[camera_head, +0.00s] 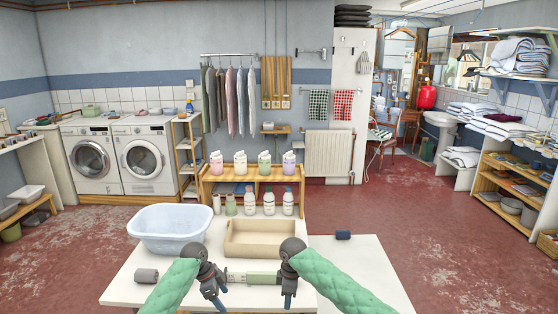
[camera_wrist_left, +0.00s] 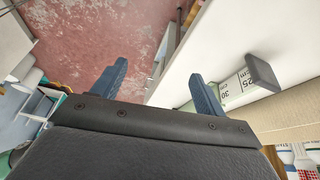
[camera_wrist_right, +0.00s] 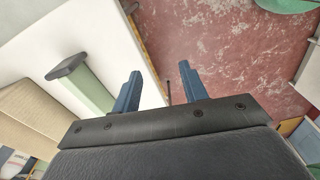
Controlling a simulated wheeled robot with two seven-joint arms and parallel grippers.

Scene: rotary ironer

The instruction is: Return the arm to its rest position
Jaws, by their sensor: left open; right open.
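My left gripper (camera_head: 213,294) hangs over the front of the white table, fingers pointing down. In the left wrist view (camera_wrist_left: 158,82) its two blue fingers stand apart with nothing between them. My right gripper (camera_head: 289,294) hangs to its right, also fingers down. In the right wrist view (camera_wrist_right: 157,84) its fingers are apart and empty. A pale green bar with a marked scale (camera_head: 262,278) lies on the table between the grippers. Its grey end block shows in the left wrist view (camera_wrist_left: 262,72). I cannot tell from the head view whether either gripper touches it.
The white table (camera_head: 375,262) bears a pale blue basin (camera_head: 170,240), a tan open box (camera_head: 258,250), a grey cylinder (camera_head: 147,275) and a small dark blue block (camera_head: 343,235). A wooden shelf (camera_head: 212,178) with several bottles stands behind. Red floor (camera_head: 430,255) is free at right.

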